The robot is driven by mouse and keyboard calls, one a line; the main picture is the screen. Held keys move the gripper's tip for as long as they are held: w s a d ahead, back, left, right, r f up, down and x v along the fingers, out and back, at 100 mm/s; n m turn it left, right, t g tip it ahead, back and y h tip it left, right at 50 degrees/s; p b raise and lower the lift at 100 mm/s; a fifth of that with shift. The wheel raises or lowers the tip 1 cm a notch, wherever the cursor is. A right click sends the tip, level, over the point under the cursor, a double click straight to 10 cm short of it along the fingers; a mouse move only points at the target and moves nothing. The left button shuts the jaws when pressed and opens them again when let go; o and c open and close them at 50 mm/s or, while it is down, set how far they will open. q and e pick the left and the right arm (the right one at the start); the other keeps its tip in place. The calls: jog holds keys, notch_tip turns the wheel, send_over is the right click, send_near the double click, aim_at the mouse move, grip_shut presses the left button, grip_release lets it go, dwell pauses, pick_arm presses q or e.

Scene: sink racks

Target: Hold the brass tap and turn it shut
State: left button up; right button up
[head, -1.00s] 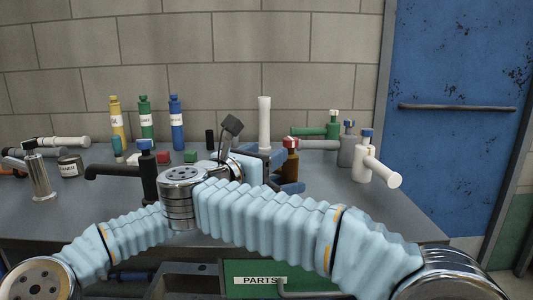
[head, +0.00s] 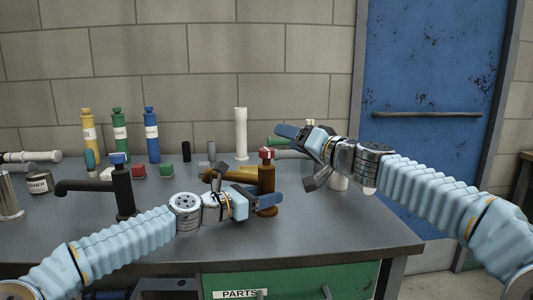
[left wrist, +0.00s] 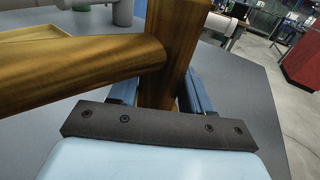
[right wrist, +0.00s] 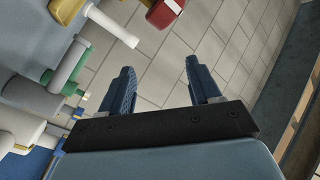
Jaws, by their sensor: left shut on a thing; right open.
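The brass tap (head: 267,178) stands upright on the bench, with a red-and-white handle (head: 266,153) on top and its spout to the left. My left gripper (head: 264,202) is shut around the lower body of the tap; in the left wrist view the brass body (left wrist: 180,35) stands between the fingers, with the spout crossing to the left. My right gripper (head: 284,138) is open and empty, above and slightly right of the handle. In the right wrist view the open fingers (right wrist: 158,88) have nothing between them, and the red handle (right wrist: 165,12) shows at the top edge.
A black tap with a blue handle (head: 122,190) stands left on the bench (head: 330,225). Yellow, green and blue bottles (head: 150,135) and a white cylinder (head: 241,133) stand near the wall. Other taps behind are partly hidden by my right arm. The front right bench top is clear.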

aim_at(267, 149)
jog(key=s+d+f+n+g+y, duration=0.35)
jog(key=s+n+g, duration=0.2)
jog(key=n, duration=0.65)
jog(key=shift+y, duration=0.45)
jog(key=x, duration=1.1)
jog(key=shift+a+r, duration=0.15)
jog(key=shift+r, duration=0.1)
jog(key=c, duration=1)
